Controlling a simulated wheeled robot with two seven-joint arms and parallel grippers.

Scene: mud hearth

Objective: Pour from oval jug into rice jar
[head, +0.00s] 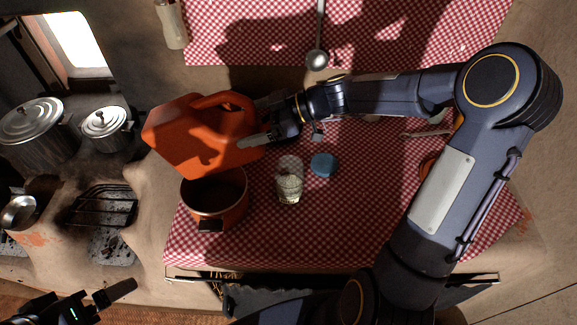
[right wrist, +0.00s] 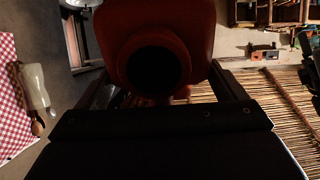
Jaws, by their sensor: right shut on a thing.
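The oval jug (head: 190,145) is orange-red with a loop handle. My right gripper (head: 262,125) is shut on it at its right side and holds it over the table, partly covering the pot in the head view. In the right wrist view the jug (right wrist: 195,25) fills the top middle, its round dark opening facing the camera. The rice jar (head: 289,188) is a small clear glass with pale contents, standing on the cloth below and right of the jug. My left gripper (head: 115,292) is at the lower left, away from both; only one finger shows clearly.
An orange pot (head: 232,212) stands left of the jar, close to it. A blue lid (head: 323,165) lies right of the jar. The checked cloth (head: 330,235) is clear in front of the jar. A ladle (head: 317,58) lies at the back. Lidded pots (head: 105,122) stand on the hearth at left.

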